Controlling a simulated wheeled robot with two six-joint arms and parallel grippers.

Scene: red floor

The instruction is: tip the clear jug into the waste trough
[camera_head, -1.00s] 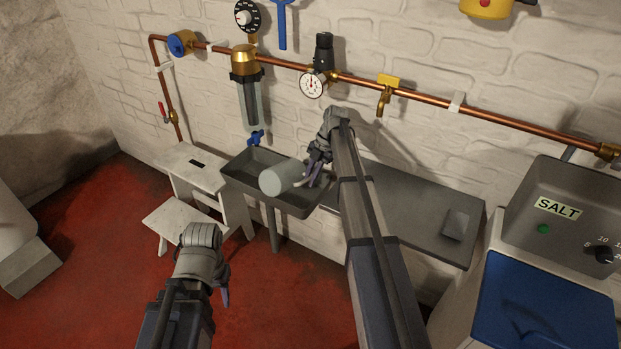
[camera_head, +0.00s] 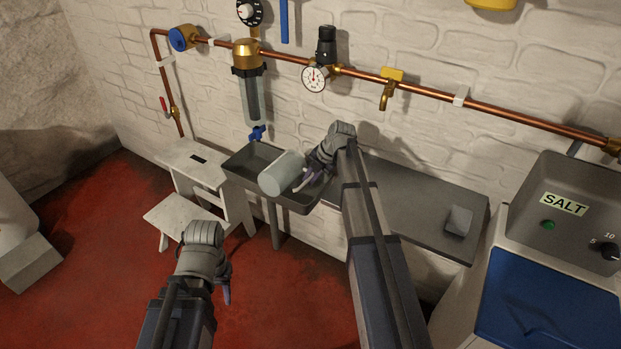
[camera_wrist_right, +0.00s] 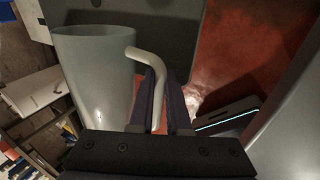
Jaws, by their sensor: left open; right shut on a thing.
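The clear jug (camera_head: 281,174) is tilted onto its side over the dark grey waste trough (camera_head: 238,172) on the wall. My right gripper (camera_head: 305,181) is shut on the jug's handle at its right side. In the right wrist view the jug (camera_wrist_right: 97,75) stands to the left of the fingers, and its pale handle (camera_wrist_right: 146,62) runs between them (camera_wrist_right: 160,95). Whether any liquid is in or leaving the jug cannot be told. My left gripper (camera_head: 224,286) is open and empty, low over the floor, away from the trough.
A white step stool (camera_head: 185,215) stands left of the trough. A grey worktop (camera_head: 410,205) adjoins on the right, with a small grey block (camera_head: 458,221) on it. A filter housing (camera_head: 252,95) with a blue tap (camera_head: 257,132) hangs above the trough. The salt unit (camera_head: 560,220) stands far right.

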